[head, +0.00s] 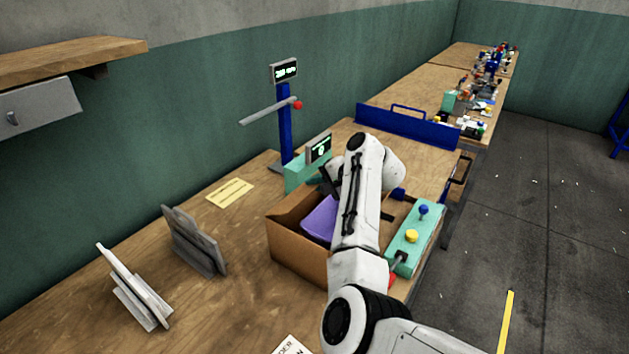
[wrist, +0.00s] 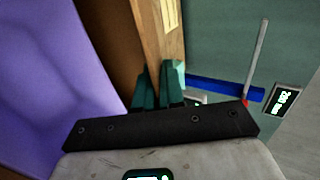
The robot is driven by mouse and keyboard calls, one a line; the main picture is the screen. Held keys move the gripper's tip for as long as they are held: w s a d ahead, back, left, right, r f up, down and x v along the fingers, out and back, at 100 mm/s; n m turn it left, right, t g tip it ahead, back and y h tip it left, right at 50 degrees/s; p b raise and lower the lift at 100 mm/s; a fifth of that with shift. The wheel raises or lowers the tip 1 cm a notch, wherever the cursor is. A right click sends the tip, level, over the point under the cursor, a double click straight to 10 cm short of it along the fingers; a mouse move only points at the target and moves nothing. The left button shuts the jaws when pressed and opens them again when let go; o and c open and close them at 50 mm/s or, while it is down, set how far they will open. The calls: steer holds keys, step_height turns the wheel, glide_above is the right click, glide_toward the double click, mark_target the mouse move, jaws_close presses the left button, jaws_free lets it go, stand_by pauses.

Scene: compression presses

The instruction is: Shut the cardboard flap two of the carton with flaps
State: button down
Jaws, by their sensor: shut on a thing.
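The brown cardboard carton (head: 298,249) stands on the workbench with its top open, partly hidden behind my arm. A purple thing (head: 320,218) lies inside it and fills the left of the wrist view (wrist: 45,75). Dark brown cardboard of the carton (wrist: 108,40) runs beside my fingers in the wrist view. My gripper (wrist: 158,86) has its dark green fingers close together at the carton's edge, shut on what looks like a cardboard flap. Which flap it is I cannot tell. In the head view my arm hides the fingertips and the carton's right side.
A teal control box (head: 415,238) with knobs stands right of the carton. A blue post with a display (head: 285,120) stands behind it. Grey plates in stands (head: 195,243) are to the left. A yellow label (head: 230,192) lies on the bench (head: 240,290), with bare wood around it.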

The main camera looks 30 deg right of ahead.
steer(key=shift+f+t, duration=0.15)
steer(key=shift+t, duration=0.15)
steer(key=c, duration=1.3)
jaws_free()
steer(key=shift+s+d, duration=0.1)
steer(key=shift+s, duration=0.05)
steer(key=v, duration=1)
steer(key=shift+s+d+b, duration=0.15)
steer(key=shift+d+b, duration=0.05)
steer(key=shift+b, duration=0.2)
steer(key=shift+c, duration=0.2)
